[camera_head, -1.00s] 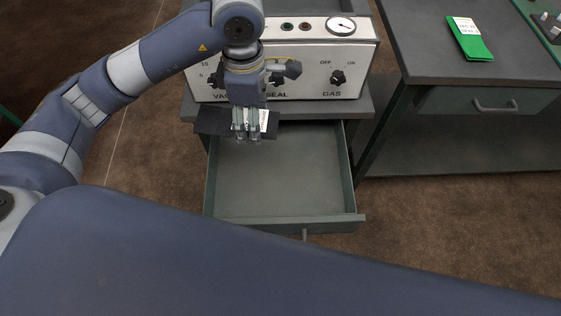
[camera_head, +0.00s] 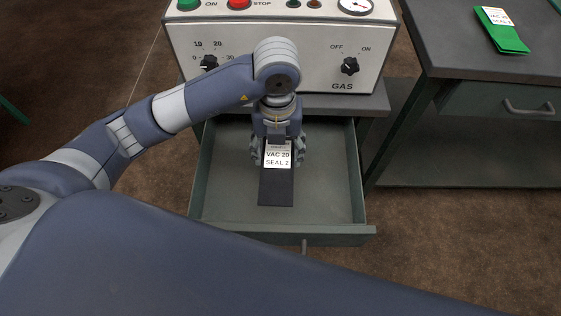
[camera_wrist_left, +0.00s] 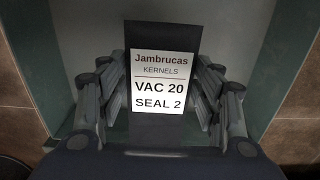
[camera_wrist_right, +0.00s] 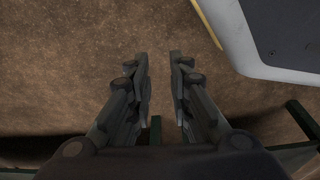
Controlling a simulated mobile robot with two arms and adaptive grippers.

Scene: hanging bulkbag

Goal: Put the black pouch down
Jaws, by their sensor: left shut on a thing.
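The black pouch (camera_head: 276,190) with a white label reading VAC 20 SEAL 2 is over the inside of the open drawer (camera_head: 330,190). I cannot tell if it touches the drawer floor. My left gripper (camera_head: 277,158) is at the pouch's labelled end, pointing down into the drawer. In the left wrist view the pouch (camera_wrist_left: 165,40) lies between the fingers (camera_wrist_left: 160,95), which are shut on it. In the right wrist view my right gripper (camera_wrist_right: 158,58) is empty above brown floor, with its fingers apart.
The sealing machine (camera_head: 300,55) with knobs and a gauge stands behind the drawer. A grey bench (camera_head: 455,50) at the right carries a green pouch (camera_head: 505,38) with a white label. The drawer has bare floor around the black pouch.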

